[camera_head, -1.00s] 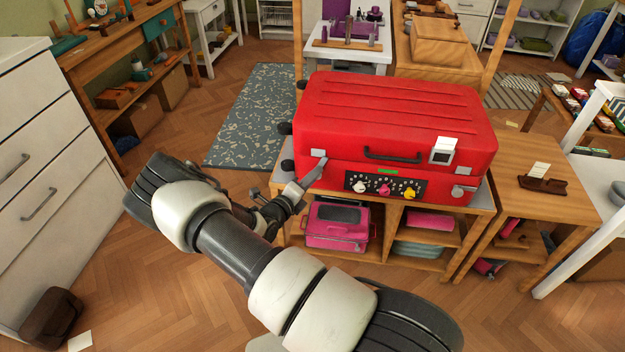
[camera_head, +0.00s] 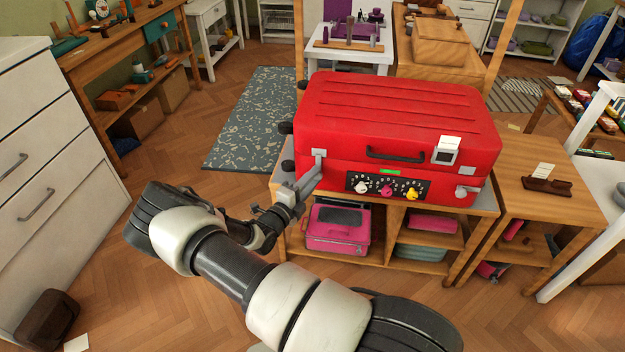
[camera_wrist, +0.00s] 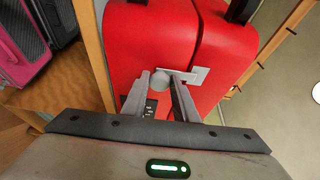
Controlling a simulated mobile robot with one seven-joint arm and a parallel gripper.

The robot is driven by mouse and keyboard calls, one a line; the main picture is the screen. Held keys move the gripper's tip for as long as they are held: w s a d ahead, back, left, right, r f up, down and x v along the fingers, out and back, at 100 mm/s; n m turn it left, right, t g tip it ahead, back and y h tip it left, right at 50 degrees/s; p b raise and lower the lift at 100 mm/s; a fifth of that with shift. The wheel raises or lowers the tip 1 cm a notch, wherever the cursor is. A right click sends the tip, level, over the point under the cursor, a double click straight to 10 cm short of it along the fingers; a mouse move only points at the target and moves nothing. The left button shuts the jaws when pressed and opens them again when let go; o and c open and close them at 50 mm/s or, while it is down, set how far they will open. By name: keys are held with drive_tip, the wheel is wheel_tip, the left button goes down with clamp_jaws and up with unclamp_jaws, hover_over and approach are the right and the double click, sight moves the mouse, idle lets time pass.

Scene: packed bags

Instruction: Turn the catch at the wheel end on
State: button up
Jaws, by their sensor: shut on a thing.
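The red suitcase (camera_head: 395,110) lies flat on a grey-topped wooden stand, its black wheels (camera_head: 287,128) at the left end. The catch at the wheel end (camera_head: 319,155) has a grey plate on the seam and a lever with a round knob. In the wrist view this catch (camera_wrist: 198,75) shows with its knob between the fingers. My gripper (camera_head: 313,178) is shut on the catch's knob end, at the case's front left. The other catch (camera_head: 466,191) sits at the front right. In the head view the fingers partly cover the lever, so its exact angle is hard to tell.
Three dials (camera_head: 386,188) and a green light sit low on the case front, right of my gripper. A black handle (camera_head: 395,155) is above them. A pink case (camera_head: 338,228) stands on the shelf below. Open floor lies to the left.

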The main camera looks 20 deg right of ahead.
drive_tip(key=o, duration=1)
drive_tip(key=shift+a, duration=0.1)
drive_tip(key=p+v, duration=0.2)
drive_tip(key=v, duration=1.5)
drive_tip(key=shift+s+a+f+p, duration=0.1)
drive_tip(key=shift+s+p, duration=0.05)
drive_tip(key=shift+p, duration=0.25)
